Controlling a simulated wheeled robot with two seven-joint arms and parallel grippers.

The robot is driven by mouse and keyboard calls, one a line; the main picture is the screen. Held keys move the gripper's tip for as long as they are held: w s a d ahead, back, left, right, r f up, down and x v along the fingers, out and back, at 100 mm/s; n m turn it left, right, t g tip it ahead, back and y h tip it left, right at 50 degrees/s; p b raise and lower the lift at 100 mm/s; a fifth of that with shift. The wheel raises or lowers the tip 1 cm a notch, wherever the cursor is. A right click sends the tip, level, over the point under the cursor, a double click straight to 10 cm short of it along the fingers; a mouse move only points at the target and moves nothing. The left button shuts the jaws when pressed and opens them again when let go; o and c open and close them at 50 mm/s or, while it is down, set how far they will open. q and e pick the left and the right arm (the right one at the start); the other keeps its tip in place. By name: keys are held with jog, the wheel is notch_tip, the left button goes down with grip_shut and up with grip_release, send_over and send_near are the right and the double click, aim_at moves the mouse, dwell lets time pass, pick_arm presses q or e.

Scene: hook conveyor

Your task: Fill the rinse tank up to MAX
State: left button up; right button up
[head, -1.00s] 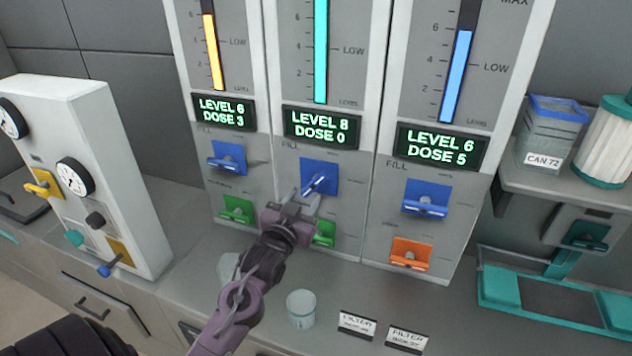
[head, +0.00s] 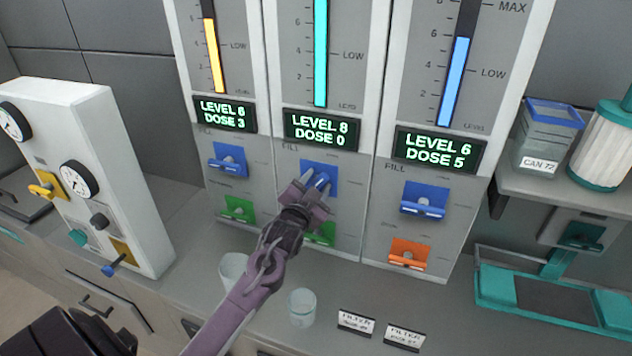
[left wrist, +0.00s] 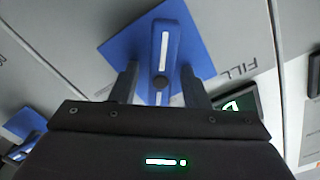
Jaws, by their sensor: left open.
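Three tank panels stand side by side, with yellow, teal and blue level columns. The middle panel's display (head: 320,129) reads LEVEL 8, DOSE 0; its teal column (head: 320,55) runs up out of the picture. Its blue FILL lever (head: 320,180) sits on a blue plate, partly hidden by my left gripper (head: 314,188). In the left wrist view the blue lever (left wrist: 163,50) lies between the two open fingers (left wrist: 157,82); I cannot tell whether they touch it. The left display (head: 226,113) reads LEVEL 6, DOSE 3; the right display (head: 437,149) reads LEVEL 6, DOSE 5. My right gripper is not seen.
Other blue levers (head: 228,160) (head: 424,201) flank the middle one. A green lever (head: 237,209) and an orange lever (head: 408,254) sit below them. Clear cups (head: 302,308) stand on the counter. A gauge box (head: 125,180) is at left, a shelf with a canister (head: 545,135) at right.

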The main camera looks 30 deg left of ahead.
pick_arm(q)
grip_shut()
jog(key=shift+m, duration=0.4)
jog(key=m, duration=0.4)
jog(key=shift+d+f+m, duration=0.1)
jog(key=shift+f+m, duration=0.05)
jog(key=shift+m, duration=0.15)
jog(key=m, duration=0.4)
jog(key=shift+f+m, duration=0.15)
jog(key=shift+m, duration=0.15)
dwell(0.4)
grip_release()
jog(key=shift+w, duration=0.1)
